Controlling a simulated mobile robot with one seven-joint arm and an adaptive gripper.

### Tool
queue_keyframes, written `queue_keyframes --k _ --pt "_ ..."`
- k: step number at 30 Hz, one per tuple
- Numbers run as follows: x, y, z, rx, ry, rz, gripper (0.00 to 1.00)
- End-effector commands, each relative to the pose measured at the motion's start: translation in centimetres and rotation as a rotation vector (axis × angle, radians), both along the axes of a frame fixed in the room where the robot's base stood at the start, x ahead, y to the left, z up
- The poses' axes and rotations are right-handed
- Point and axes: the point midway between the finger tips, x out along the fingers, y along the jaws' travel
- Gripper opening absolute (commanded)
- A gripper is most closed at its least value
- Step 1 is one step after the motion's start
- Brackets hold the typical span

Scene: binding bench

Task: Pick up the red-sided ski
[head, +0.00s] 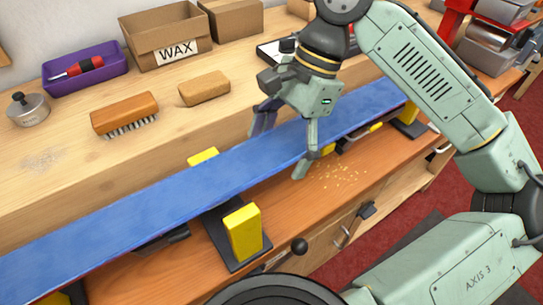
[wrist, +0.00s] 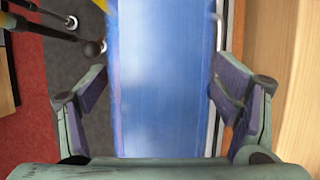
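The ski (head: 150,205) is a long board with a blue top, lying flat across the bench on yellow-and-black supports. A thin reddish line shows along its near edge at the lower left. My gripper (head: 280,150) is open over the ski, right of its middle, with one finger at the near edge and one at the far edge. In the wrist view the blue ski (wrist: 160,115) runs between the two spread fingers of my gripper (wrist: 160,70), with gaps on both sides. I cannot tell how far the fingertips reach below its top.
Yellow-jawed supports (head: 243,232) stand under the ski. Behind it are a brush (head: 125,113), a tan block (head: 204,88), a round metal weight (head: 28,109), a purple tray (head: 60,84) and a wax box (head: 165,40). Shavings (head: 335,174) lie near my gripper.

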Motion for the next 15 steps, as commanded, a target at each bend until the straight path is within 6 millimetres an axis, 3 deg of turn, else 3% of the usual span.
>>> queue_keyframes --k 15 --pt "0.01 -0.01 0.03 -0.001 0.001 0.0 0.46"
